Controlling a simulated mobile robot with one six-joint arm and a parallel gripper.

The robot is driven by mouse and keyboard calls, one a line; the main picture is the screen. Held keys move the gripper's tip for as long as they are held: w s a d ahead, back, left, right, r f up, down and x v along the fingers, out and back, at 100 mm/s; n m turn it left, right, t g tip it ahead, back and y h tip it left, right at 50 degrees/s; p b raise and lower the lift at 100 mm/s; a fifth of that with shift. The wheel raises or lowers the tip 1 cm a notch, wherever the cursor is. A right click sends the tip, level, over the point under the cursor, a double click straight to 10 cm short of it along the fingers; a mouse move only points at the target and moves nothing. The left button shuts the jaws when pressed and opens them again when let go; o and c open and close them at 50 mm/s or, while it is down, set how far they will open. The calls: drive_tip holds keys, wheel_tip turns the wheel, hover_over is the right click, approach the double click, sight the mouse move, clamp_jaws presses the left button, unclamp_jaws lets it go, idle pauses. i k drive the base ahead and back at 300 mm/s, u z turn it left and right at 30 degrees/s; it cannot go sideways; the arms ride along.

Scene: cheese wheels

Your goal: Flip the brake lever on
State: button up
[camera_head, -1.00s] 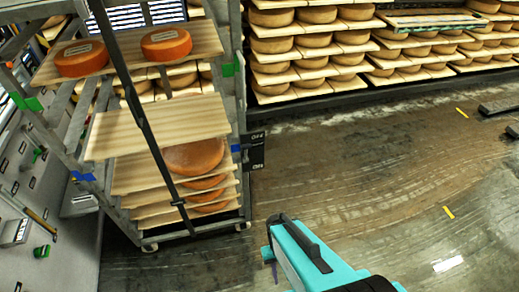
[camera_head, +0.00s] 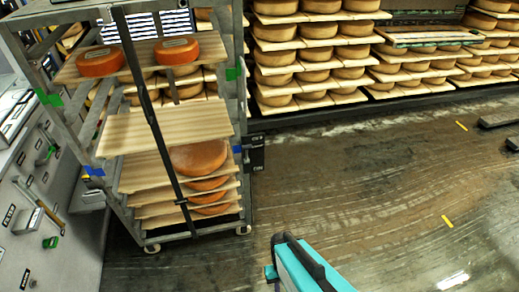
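No part is clearly marked as the brake lever in this view. A grey control panel (camera_head: 42,235) at the left edge carries several small handles. Among them are a long tan-and-grey handle (camera_head: 42,208), a green knob (camera_head: 50,242) and a green-tipped handle (camera_head: 48,152). I cannot tell which one, if any, is the brake lever. A teal part of my arm shows at the bottom centre, well to the right of the panel. My gripper's fingers are not in view.
A wheeled metal rack (camera_head: 242,130) with wooden boards and orange cheese wheels stands right of the panel. A dark strap or bar crosses its front. Shelves of cheese (camera_head: 325,55) line the back. The wet floor (camera_head: 370,200) in the middle and right is open.

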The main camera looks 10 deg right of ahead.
sight(247, 160)
drive_tip(key=u, duration=0.6)
drive_tip(key=i, duration=0.25)
drive_tip(key=z, duration=1.75)
drive_tip(key=k, duration=0.1)
drive_tip(key=u, duration=2.9)
drive_tip(key=i, duration=0.35)
drive_tip(key=u, duration=0.05)
